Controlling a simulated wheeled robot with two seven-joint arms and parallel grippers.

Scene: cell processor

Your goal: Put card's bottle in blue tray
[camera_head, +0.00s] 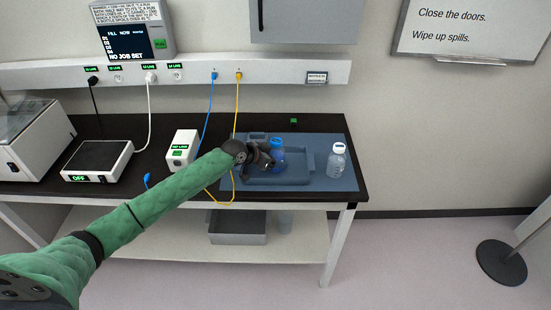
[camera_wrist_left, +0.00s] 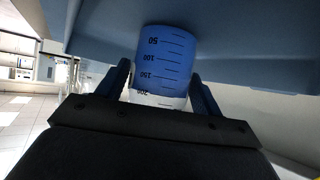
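A bottle of blue liquid (camera_head: 277,154) stands upright over the back part of the blue tray (camera_head: 306,178). I cannot tell whether its base touches the tray floor. My left gripper (camera_head: 262,157) reaches it from the left. In the left wrist view the graduated blue bottle (camera_wrist_left: 166,60) appears upside down between the two fingers (camera_wrist_left: 162,92), which lie against its sides. The blue tray surface (camera_wrist_left: 100,25) fills the top there. A clear bottle with a white cap (camera_head: 337,162) stands right of the tray. My right gripper is not in view.
The tray sits on a blue mat (camera_head: 345,182) at the bench's right end. A white box (camera_head: 182,149), a flat device marked OFF (camera_head: 97,160) and blue and yellow cables lie to the left. A grey bin (camera_head: 237,229) is on the lower shelf.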

